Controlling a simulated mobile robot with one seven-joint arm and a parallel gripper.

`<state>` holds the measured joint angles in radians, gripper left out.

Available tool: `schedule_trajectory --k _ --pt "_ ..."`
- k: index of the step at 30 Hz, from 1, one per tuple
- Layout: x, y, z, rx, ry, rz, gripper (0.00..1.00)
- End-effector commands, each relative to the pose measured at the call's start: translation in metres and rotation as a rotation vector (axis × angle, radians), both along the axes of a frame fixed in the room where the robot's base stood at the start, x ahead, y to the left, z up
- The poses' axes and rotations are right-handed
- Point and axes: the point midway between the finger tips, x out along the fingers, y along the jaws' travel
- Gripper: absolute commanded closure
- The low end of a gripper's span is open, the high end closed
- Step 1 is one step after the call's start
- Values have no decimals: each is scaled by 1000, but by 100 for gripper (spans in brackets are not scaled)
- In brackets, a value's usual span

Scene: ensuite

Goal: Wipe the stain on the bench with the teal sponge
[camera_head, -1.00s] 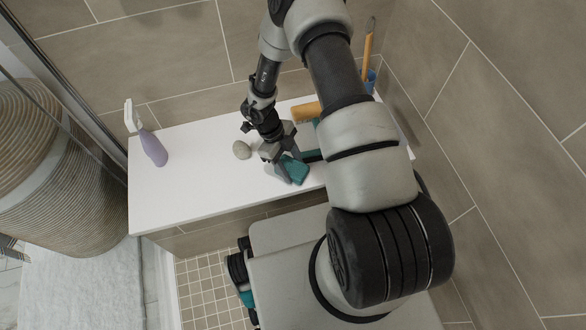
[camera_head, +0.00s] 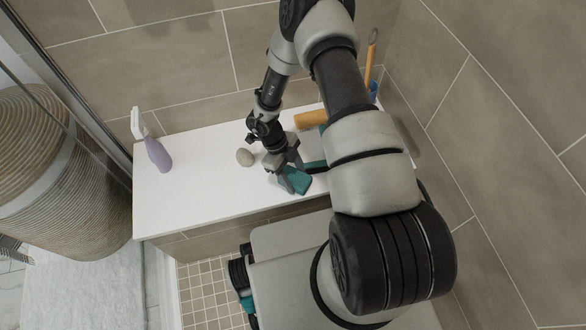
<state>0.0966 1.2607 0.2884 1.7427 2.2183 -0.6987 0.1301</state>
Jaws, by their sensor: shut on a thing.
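The teal sponge (camera_head: 298,180) is on the white bench (camera_head: 190,197), near its front edge. My gripper (camera_head: 284,182) points down and is shut on the sponge, whose right part sticks out beyond the fingers. I cannot tell whether the sponge presses on the bench or hovers just above it. I cannot make out a stain on the bare part of the bench; the surface under the sponge and behind my arm is hidden.
A grey stone (camera_head: 245,157) lies just left of my gripper. An orange-yellow roll (camera_head: 311,119) and a wooden-handled brush (camera_head: 371,57) are at the back right. The bench's left half is mostly clear.

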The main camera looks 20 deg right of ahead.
Motion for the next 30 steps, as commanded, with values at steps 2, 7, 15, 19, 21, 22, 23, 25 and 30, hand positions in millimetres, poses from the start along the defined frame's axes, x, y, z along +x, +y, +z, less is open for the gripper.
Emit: schedule_trajectory --k 2,7,15,19,21,22,23,25,30 --pt "-5 0 0 0 2 1 68" --pt "-6 0 -1 2 0 1 68" --pt "-6 0 4 2 0 1 68" --pt "-6 0 16 1 1 0 68" --pt "-6 0 24 1 1 0 68" --pt "-6 0 27 0 0 -1 68" --pt "-6 0 30 0 0 -1 68" --pt "-6 1 37 1 0 0 68" --pt "-6 0 54 2 0 1 68"
